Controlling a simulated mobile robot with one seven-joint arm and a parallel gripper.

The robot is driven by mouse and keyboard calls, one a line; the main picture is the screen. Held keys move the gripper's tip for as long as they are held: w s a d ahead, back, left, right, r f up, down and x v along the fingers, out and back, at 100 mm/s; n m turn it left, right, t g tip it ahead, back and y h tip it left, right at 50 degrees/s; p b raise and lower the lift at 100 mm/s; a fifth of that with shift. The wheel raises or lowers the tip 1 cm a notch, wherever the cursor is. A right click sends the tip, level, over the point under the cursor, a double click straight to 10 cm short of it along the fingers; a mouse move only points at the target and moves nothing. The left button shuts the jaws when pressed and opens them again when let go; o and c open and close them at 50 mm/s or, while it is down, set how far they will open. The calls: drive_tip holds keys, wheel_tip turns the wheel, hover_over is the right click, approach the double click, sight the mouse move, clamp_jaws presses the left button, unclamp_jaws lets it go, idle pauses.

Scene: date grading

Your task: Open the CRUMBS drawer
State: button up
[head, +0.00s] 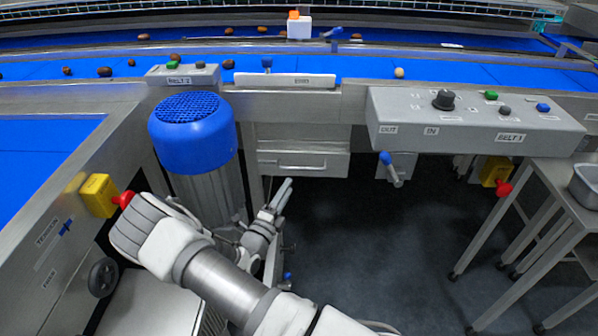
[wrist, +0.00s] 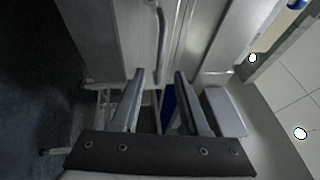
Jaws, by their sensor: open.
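A grey metal drawer (head: 330,166) with a bar handle (head: 295,164) sits below the belt frame, left of centre in the head view. It looks shut. I cannot read a CRUMBS label on it. My gripper (head: 284,192) is open and empty, just below and in front of the drawer in the head view, apart from the handle. In the wrist view my gripper (wrist: 158,78) shows two parted fingers. A curved metal bar handle (wrist: 162,45) on a grey front lies beyond and between the fingertips, not touching them as far as I can see.
A blue-capped motor (head: 193,135) stands left of the drawer, close to my arm. A control box (head: 470,122) and a blue-knobbed lever (head: 391,169) are to the right. The dark floor (head: 370,250) below is clear. A steel table (head: 570,205) stands at right.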

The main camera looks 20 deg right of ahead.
sight(299, 169)
drive_tip(key=b+x, duration=0.2)
drive_tip(key=x, duration=0.7)
drive_tip(key=shift+w, duration=0.1)
clamp_jaws()
idle(1.1)
